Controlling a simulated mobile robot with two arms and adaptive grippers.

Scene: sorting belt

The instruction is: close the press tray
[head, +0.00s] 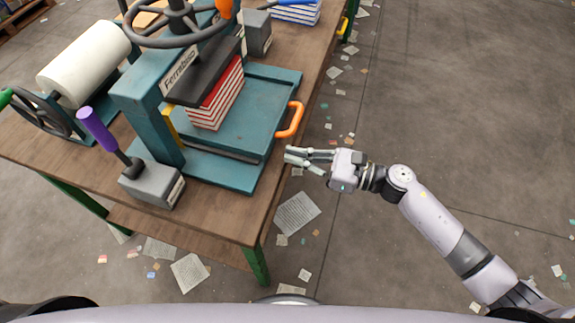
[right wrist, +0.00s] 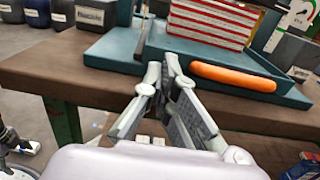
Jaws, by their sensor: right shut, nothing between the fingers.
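The teal press tray (head: 262,92) sticks out to the right from under the press, with its orange handle (head: 291,119) on its right edge. A stack of red and white books (head: 218,98) lies on the tray, partly under the dark press plate (head: 203,72). My right gripper (head: 287,157) is shut and empty, just off the table edge and below the handle in the head view. In the right wrist view, the fingertips (right wrist: 163,66) point at the tray, left of the orange handle (right wrist: 234,77) and apart from it. My left gripper is not in view.
The press stands on a wooden table (head: 235,215). A grey box with a purple-handled lever (head: 95,128) is at the front, a white roll (head: 84,62) at the left, and blue books (head: 297,12) at the back. The floor to the right is open, with scattered papers.

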